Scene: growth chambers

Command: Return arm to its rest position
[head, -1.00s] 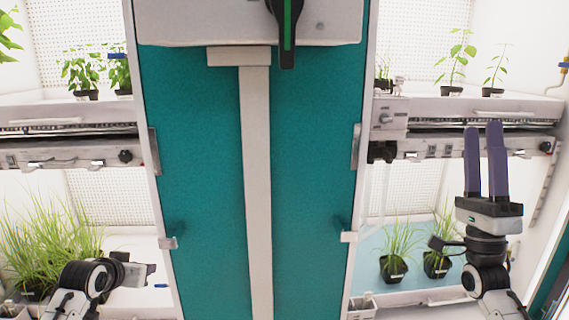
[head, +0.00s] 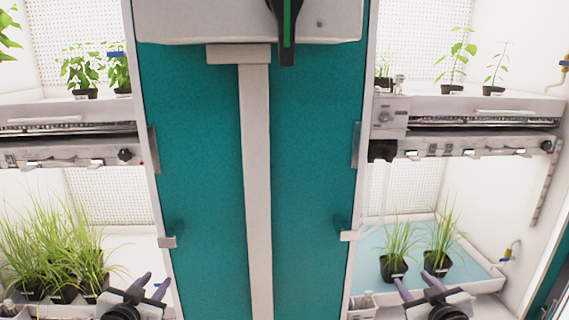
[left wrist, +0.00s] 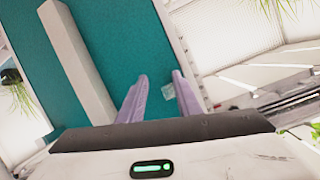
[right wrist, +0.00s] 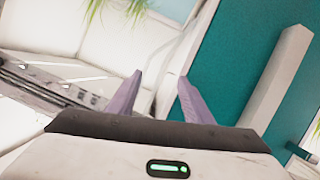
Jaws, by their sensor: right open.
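My left gripper (head: 151,283) is at the bottom left of the head view, in front of the lower left chamber. Its two purple fingers stand apart with nothing between them, as the left wrist view (left wrist: 160,95) also shows. My right gripper (head: 424,283) is at the bottom right of the head view, in front of the lower right chamber. Its fingers are apart and empty, also in the right wrist view (right wrist: 158,90). Most of both arms is out of the head view.
A teal panel (head: 200,150) with a pale vertical bar (head: 257,190) stands between the chambers. Potted grass (head: 50,245) fills the lower left chamber. Two potted grasses (head: 398,240) stand in a blue-floored tray (head: 475,250) at lower right. Shelves with seedlings (head: 455,60) are above.

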